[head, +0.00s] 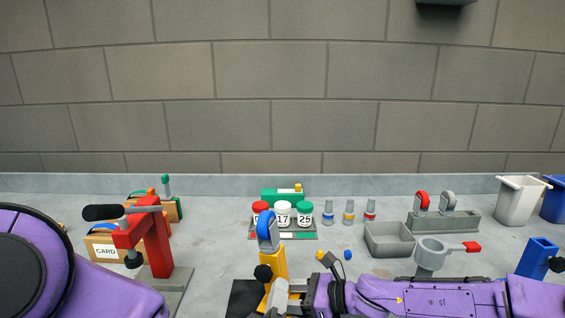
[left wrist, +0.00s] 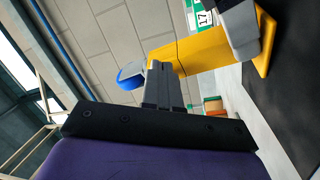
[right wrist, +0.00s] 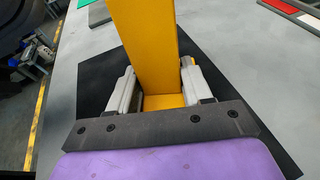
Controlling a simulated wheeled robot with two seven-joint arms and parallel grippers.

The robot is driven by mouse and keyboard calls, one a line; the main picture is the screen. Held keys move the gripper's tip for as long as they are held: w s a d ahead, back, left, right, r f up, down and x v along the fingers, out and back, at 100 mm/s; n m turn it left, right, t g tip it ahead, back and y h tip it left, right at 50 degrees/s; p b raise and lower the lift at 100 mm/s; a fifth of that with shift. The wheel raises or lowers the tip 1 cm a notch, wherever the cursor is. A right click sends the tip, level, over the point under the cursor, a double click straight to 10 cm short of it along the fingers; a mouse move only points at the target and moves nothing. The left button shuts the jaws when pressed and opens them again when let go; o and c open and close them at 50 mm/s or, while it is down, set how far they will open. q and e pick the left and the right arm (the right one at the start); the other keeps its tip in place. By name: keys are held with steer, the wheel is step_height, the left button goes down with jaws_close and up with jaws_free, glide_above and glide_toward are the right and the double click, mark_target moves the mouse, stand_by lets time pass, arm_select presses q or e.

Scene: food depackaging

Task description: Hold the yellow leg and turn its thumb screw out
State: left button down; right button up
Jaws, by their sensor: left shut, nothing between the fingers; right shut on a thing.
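The yellow leg (head: 274,262) stands upright on a black mat, with a blue-rimmed caster wheel (head: 267,230) on top. A black knob, which looks like the thumb screw (head: 263,273), shows on its left side. My right gripper (right wrist: 157,78) is shut on the leg low down, one finger on each side. In the left wrist view, my left gripper (left wrist: 161,72) is shut and empty, beside the leg (left wrist: 195,50) and the blue wheel (left wrist: 131,76). I cannot tell if it touches them. The thumb screw is not clearly visible in either wrist view.
A red clamp stand (head: 158,243) is at the left by a CARD box (head: 105,252). Numbered jars (head: 283,213) stand behind the leg. A grey tray (head: 390,240) and a grey round holder (head: 432,255) are to the right.

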steer(key=shift+r, duration=0.1)
arm_select(q)
steer(key=s, duration=0.1)
steer(key=s+a, duration=0.1)
steer(key=s, duration=0.1)
steer(key=s+a, duration=0.1)
steer(key=s, duration=0.1)
steer(key=shift+s, duration=0.15)
arm_select(e)
steer(key=shift+w, duration=0.1)
steer(key=o, duration=0.9)
